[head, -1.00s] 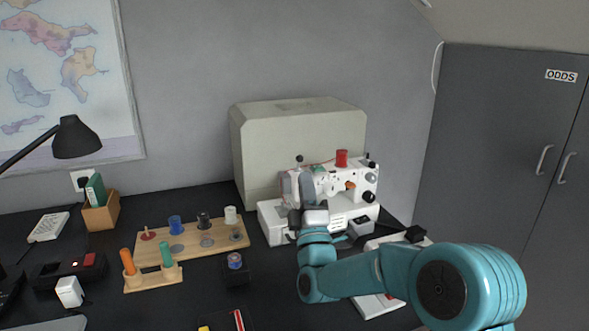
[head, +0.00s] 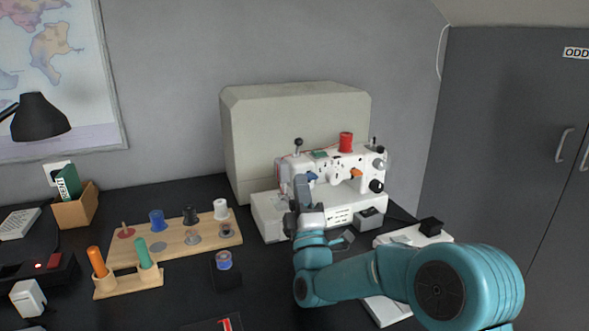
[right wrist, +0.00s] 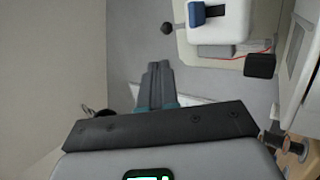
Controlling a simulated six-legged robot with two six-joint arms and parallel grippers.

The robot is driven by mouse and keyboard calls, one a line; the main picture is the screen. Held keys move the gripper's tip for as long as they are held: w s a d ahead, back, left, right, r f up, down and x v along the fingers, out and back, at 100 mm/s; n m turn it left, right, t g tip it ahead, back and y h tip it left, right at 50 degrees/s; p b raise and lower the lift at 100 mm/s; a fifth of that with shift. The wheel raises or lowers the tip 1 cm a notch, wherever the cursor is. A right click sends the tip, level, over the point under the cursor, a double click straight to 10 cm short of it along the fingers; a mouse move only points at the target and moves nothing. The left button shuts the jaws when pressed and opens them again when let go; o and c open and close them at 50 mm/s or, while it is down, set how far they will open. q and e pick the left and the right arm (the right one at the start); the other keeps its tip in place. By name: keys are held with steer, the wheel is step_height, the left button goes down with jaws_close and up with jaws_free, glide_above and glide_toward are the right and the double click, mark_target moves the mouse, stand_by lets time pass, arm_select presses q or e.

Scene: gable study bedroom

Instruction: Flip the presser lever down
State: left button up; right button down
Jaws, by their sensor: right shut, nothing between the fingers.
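The white sewing machine (head: 340,208) stands on the dark desk in front of a pale box-shaped cover. A small blue lever (head: 312,176), which looks like the presser lever, is at the left end of its head. It also shows as a blue piece (right wrist: 208,13) at the top of the right wrist view. My right gripper (head: 302,182) is shut and empty, in front of the machine's left end, just left of the blue lever in the head view. In the right wrist view the closed fingers (right wrist: 158,75) appear apart from the blue piece. My left gripper is not in view.
A red thread spool (head: 346,142) and a dark knob on a post (head: 298,143) stand up at the machine's top. A wooden bobbin board (head: 175,243) lies left, with a small dark block (head: 225,272) nearer. The pale cover (head: 290,110) stands close behind.

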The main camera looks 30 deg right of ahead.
mark_target(298, 146)
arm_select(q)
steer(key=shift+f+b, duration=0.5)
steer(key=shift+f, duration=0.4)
arm_select(e)
steer(key=shift+f, duration=0.9)
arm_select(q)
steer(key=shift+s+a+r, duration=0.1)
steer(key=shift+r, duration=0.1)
arm_select(e)
steer(key=x, duration=1)
arm_select(q)
steer(key=shift+p, duration=0.3)
